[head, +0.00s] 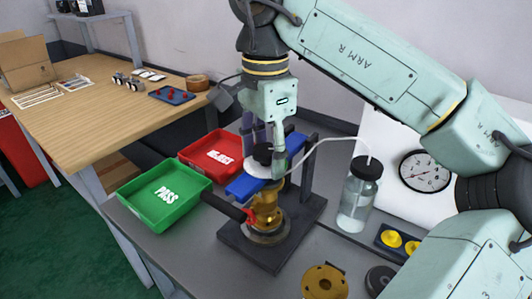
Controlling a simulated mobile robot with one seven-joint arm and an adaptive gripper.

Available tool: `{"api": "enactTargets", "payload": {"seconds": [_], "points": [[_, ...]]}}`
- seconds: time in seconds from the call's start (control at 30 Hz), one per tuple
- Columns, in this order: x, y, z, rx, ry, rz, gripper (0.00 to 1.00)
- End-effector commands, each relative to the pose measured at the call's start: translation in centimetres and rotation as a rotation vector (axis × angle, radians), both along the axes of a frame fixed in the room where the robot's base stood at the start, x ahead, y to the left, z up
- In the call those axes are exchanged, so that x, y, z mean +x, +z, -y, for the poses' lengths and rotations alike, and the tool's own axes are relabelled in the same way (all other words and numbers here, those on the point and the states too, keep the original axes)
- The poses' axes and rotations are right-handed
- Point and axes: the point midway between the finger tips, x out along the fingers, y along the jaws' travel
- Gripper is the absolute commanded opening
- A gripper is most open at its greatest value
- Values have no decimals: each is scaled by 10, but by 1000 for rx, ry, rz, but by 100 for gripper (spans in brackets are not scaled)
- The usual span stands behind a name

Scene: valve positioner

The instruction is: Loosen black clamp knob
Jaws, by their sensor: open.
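The black clamp knob (263,151) sits at the top of the valve fixture, above a white disc (262,169) and a blue bar (245,187). Below is a brass valve body (267,213) on a dark base plate (290,240). My gripper (263,144) points down over the knob, its fingers open on either side of it. Whether the fingers touch the knob cannot be told. Part of the knob is hidden by my gripper.
A black-handled lever (224,205) sticks out left. A green PASS tray (150,204) and red tray (196,146) stand left. A clear bottle (356,202) with a tube, a gauge (424,171) and yellow parts (399,239) are right. A brass flange (324,281) lies in front.

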Motion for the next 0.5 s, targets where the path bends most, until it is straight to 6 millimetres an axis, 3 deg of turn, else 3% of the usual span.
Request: {"api": "enactTargets", "payload": {"seconds": [0.27, 0.5], "points": [[0, 0, 0, 0, -17, 0, 52], [0, 0, 1, -3, -376, 2, 52]]}}
